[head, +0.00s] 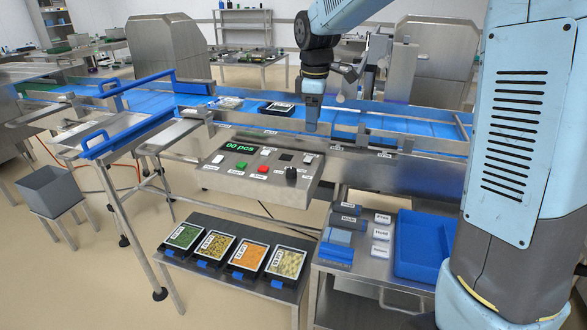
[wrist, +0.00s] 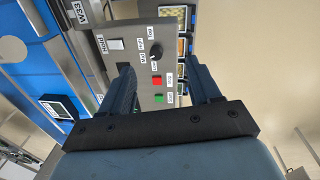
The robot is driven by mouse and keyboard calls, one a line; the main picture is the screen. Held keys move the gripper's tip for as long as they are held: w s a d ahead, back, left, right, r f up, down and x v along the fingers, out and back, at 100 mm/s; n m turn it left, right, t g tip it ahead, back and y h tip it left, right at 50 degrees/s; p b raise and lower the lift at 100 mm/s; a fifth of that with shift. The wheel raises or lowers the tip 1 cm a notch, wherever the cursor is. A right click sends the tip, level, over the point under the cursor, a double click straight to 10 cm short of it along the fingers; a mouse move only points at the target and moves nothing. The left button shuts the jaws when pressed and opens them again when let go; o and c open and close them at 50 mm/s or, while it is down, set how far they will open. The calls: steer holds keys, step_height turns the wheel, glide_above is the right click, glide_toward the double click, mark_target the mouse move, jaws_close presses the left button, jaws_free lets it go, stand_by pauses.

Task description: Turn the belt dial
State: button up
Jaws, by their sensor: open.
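The dial is a black knob (head: 291,173) at the right of the sloped grey control panel (head: 225,179). My gripper (head: 311,127) hangs over the blue conveyor, behind and above the panel. In the wrist view my gripper (wrist: 165,76) has its two fingers spread with nothing between them. The knob shows beyond the fingertips, apart from them.
The panel also has a red button (head: 263,168), a green button (head: 242,165), and a "00 pcs" display (head: 241,149). The conveyor's steel side rail (head: 340,150) runs behind the panel. A shelf with several food trays (head: 231,257) and a blue bin (head: 418,252) stand below.

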mark_target(292, 170)
steer(key=w+a+f+n+g, duration=0.1)
steer(key=w+a+f+n, duration=0.3)
steer(key=w+a+f, duration=0.2)
steer(key=f, duration=1.3)
steer(key=shift+s+d+f, duration=0.2)
steer(key=shift+d+f, duration=0.05)
steer(key=shift+f, duration=0.05)
